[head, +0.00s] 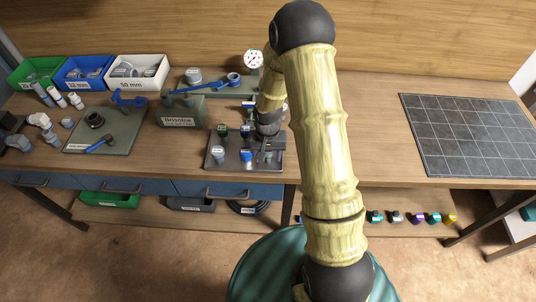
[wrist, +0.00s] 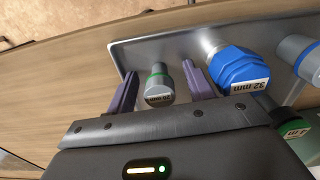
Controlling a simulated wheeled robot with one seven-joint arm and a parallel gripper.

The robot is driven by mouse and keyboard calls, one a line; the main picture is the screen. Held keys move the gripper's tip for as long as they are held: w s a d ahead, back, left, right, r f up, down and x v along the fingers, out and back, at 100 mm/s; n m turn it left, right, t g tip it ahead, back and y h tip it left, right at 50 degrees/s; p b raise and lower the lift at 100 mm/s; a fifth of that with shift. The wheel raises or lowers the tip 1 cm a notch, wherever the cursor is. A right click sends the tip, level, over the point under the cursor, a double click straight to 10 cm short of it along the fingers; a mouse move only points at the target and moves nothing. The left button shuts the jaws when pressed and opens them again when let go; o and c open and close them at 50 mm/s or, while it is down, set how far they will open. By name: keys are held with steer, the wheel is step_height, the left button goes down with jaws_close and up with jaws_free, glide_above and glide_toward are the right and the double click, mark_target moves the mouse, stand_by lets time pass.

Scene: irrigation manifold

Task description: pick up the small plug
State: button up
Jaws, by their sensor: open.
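My gripper (wrist: 159,70) is open, with one purple finger on each side of the plug.
A larger plug with a blue cap (wrist: 238,68) marked 32 mm stands close to my right finger. A gauge (head: 253,59) rises behind. A dark grid mat (head: 470,135) lies clear at right.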

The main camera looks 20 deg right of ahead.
steer(key=c, duration=1.1)
steer(key=shift+r, duration=0.1)
step_height(320, 180, up, 10)
steer(key=shift+f+b, duration=0.1)
steer(key=shift+b, duration=0.5)
